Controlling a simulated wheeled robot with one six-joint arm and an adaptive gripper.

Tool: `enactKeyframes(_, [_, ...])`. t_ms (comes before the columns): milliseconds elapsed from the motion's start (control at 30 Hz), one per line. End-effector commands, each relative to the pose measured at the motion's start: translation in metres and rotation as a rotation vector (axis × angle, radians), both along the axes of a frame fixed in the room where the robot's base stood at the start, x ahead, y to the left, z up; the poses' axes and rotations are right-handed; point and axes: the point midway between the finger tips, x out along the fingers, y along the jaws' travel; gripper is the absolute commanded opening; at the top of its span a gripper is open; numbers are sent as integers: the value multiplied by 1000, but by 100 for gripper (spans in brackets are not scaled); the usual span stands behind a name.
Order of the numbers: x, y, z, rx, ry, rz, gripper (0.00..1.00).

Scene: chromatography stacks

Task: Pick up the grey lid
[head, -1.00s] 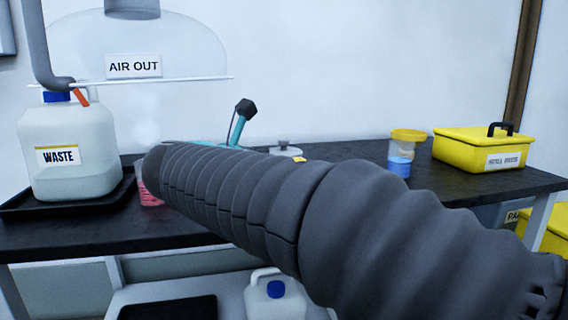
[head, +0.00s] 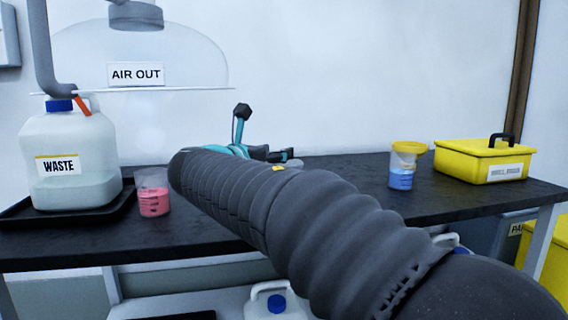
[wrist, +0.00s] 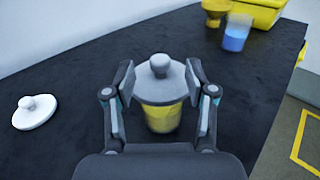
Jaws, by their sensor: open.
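The grey lid (wrist: 160,84), with a round knob on top, sits on a container of yellow contents (wrist: 163,117) in the wrist view. My gripper (wrist: 160,76) is open, with one finger on each side of the lid. Small gaps seem to show beside the lid, though contact is hard to judge. In the head view my gripper (head: 272,155) is small and partly behind my arm, which hides the yellow container.
A paler lid (wrist: 35,112) lies on the black bench to the left. Bench between lids is clear.

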Motion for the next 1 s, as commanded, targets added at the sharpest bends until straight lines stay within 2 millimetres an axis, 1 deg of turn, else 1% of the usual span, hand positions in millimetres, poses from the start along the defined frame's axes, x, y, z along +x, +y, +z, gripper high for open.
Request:
enactKeyframes(200, [25,-14,-6,-1,1,-4,56])
enactKeyframes(300, [36,-20,-5,0,0,-3,56])
enactKeyframes(400, [42,-23,-5,0,0,-1,56])
enactKeyframes(567, [42,-23,-5,0,0,0,56])
enactKeyframes(600, [42,-23,-5,0,0,0,53])
enactKeyframes(633, [42,-23,-5,0,0,0,46])
enactKeyframes(667, [42,-22,-5,0,1,0,38])
enactKeyframes(700, [42,-22,-5,0,0,0,28])
enactKeyframes(767, [41,-22,-5,0,1,0,13])
enactKeyframes(800, [41,-22,-5,0,1,0,3])
enactKeyframes(833, [41,-22,-5,0,1,0,0])
enactKeyframes(1000, [41,-22,-5,0,0,0,0])
